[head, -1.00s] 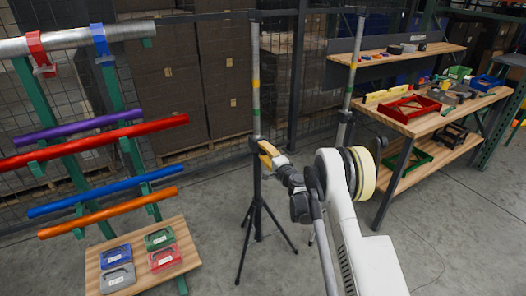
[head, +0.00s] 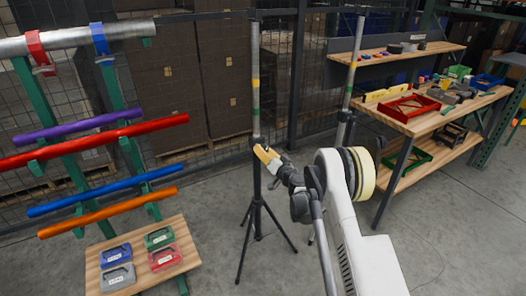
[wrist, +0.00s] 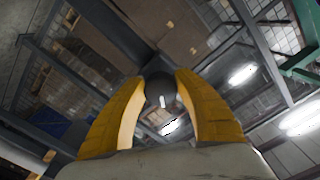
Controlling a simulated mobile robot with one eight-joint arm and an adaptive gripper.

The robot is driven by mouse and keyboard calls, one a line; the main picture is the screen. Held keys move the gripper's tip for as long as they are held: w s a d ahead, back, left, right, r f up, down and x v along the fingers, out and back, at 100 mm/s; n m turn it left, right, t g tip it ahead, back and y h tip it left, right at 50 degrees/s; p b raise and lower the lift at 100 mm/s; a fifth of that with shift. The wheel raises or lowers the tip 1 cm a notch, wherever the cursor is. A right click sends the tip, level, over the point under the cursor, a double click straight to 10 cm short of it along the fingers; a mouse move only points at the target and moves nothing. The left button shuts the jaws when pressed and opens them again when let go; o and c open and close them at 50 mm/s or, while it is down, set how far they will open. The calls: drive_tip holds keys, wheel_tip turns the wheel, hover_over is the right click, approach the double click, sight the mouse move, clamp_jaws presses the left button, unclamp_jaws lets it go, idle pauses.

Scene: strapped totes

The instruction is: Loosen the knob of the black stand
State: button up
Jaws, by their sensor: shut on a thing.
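The black stand (head: 257,190) is a tripod with a black lower column and a pale upper pole (head: 256,100) marked with yellow and green bands. My gripper (head: 262,152) is at the stand's collar, at the top of the black column. In the wrist view, the yellow fingers (wrist: 160,95) are shut on a dark round knob (wrist: 160,88), one finger on each side. The knob's far side and its join to the stand are hidden in the wrist view. In the head view, my gripper covers the knob.
A second stand with a pole (head: 352,90) rises to the right, partly behind my arm. A workbench (head: 440,115) is at right. Open floor lies in front.

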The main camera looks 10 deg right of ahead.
drive_tip(key=shift+n, duration=1.6)
drive_tip(key=o, duration=1.2)
drive_tip(key=v, duration=1.2)
drive_tip(key=shift+r, duration=0.15)
